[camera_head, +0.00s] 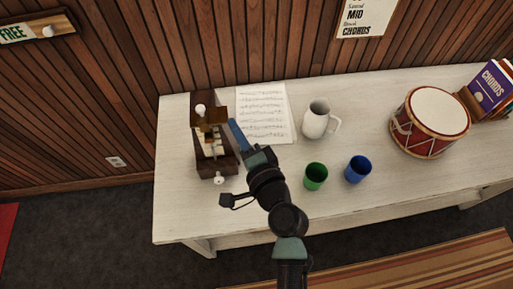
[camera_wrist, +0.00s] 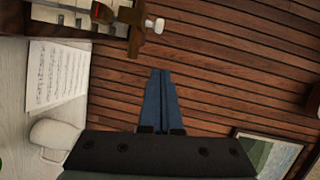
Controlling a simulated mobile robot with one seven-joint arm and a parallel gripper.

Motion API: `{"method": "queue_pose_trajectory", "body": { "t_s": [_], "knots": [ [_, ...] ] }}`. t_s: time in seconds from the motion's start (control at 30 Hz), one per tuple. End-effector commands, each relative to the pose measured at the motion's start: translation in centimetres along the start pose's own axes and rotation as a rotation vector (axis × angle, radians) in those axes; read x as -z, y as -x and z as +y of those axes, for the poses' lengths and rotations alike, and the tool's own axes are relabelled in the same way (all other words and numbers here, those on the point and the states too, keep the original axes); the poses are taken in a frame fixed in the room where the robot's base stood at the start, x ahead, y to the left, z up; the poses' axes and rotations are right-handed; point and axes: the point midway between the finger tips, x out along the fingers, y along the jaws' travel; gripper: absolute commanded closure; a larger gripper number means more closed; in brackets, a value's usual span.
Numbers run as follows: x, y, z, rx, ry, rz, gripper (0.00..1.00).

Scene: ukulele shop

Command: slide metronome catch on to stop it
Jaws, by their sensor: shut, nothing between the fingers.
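The metronome (camera_head: 201,141) is a dark brown wooden box standing on the left end of the white table. It has a pale knob on top, pale parts on its open face and another pale knob (camera_head: 219,180) low at the front. I cannot tell which pale part is the catch. In the wrist view part of the metronome (camera_wrist: 134,16) shows at the top edge, cut off, with a pale knob (camera_wrist: 155,25). My gripper (camera_head: 233,124) has its blue fingers shut and empty, just right of the metronome's upper part. The fingers (camera_wrist: 161,72) lie together in the wrist view.
Sheet music (camera_head: 263,108) lies behind my gripper, with a white mug (camera_head: 317,120) to its right. A green cup (camera_head: 316,176) and a blue cup (camera_head: 358,169) stand right of my arm. A drum (camera_head: 430,122) and books (camera_head: 490,88) are farther right. The table's (camera_head: 172,218) front left is clear.

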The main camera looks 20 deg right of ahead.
Motion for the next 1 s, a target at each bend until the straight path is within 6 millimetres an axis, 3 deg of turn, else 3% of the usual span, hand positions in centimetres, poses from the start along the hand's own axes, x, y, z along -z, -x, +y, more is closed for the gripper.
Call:
{"method": "queue_pose_trajectory", "body": {
  "t_s": [0.2, 0.4, 1.0],
  "knots": [
    [-0.1, 4.0, 0.4, -0.001, 0.000, 0.001, 1.00],
    [0.0, 6.2, 0.2, 0.000, 0.000, 0.000, 1.00],
    [0.0, 6.8, 0.0, 0.000, 0.001, 0.000, 1.00]
  ]
}}
